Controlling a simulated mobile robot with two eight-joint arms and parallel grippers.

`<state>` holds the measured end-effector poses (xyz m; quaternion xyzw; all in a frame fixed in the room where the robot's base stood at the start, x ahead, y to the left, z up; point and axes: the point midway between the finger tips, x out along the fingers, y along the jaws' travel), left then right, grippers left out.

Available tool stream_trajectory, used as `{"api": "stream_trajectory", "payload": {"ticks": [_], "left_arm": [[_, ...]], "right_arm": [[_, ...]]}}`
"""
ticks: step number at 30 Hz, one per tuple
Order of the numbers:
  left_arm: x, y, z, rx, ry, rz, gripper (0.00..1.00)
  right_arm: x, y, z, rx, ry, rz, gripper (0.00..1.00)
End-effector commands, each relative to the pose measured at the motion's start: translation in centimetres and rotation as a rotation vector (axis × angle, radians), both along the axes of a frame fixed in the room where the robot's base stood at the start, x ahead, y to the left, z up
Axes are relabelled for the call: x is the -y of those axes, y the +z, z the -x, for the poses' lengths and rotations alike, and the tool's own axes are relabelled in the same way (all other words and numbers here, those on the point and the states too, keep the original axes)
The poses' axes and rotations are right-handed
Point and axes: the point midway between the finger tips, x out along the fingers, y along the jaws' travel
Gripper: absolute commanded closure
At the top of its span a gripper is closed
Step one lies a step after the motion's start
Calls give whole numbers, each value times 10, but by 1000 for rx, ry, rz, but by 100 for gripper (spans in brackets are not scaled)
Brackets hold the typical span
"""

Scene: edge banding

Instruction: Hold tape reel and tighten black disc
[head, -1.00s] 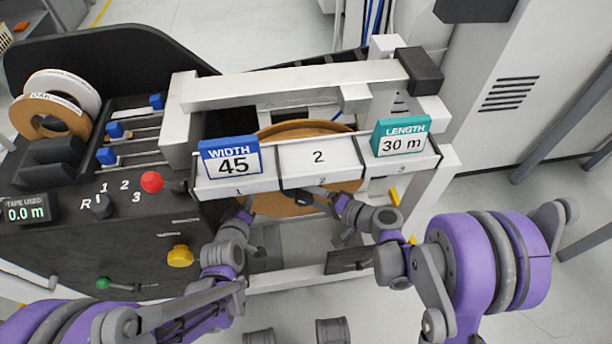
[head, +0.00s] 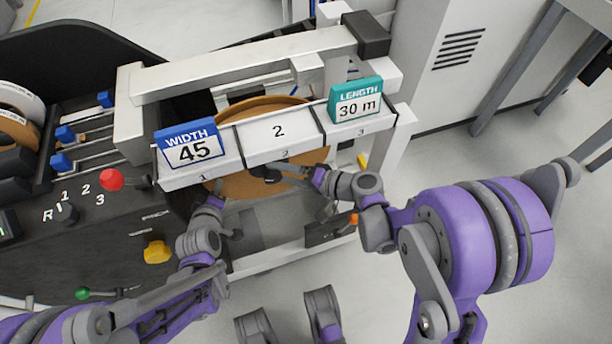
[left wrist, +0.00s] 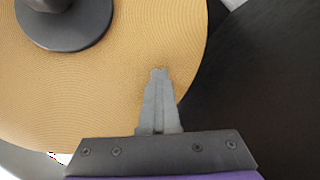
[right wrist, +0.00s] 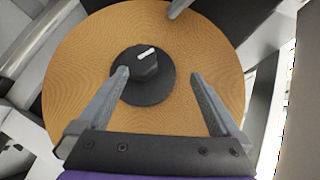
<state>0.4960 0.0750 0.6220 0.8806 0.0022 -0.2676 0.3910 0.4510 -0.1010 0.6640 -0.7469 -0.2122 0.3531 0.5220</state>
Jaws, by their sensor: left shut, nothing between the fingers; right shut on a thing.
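The tape reel (head: 232,186) is a tan disc under the white numbered panel, which hides its middle band in the head view. It fills much of the left wrist view (left wrist: 110,95) and the right wrist view (right wrist: 75,75). The black disc (right wrist: 150,92), with a white-marked knob, sits at the reel's centre. It also shows in the left wrist view (left wrist: 65,35).
The white panel (head: 255,158) carries a blue WIDTH 45 sign (head: 190,149) and a teal LENGTH 30 m sign (head: 356,101) close above both grippers. A red knob (head: 111,180) and a yellow knob (head: 157,252) are at left. Open floor (head: 480,155) lies right.

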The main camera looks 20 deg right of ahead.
Motion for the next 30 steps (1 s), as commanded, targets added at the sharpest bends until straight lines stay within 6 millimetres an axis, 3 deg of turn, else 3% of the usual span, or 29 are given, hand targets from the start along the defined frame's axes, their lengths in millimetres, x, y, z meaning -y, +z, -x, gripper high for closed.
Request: {"api": "stream_trajectory", "payload": {"ticks": [30], "left_arm": [[1, 1, -5, 9, 2, 2, 100]], "right_arm": [[25, 44, 50, 2, 3, -4, 11]]}}
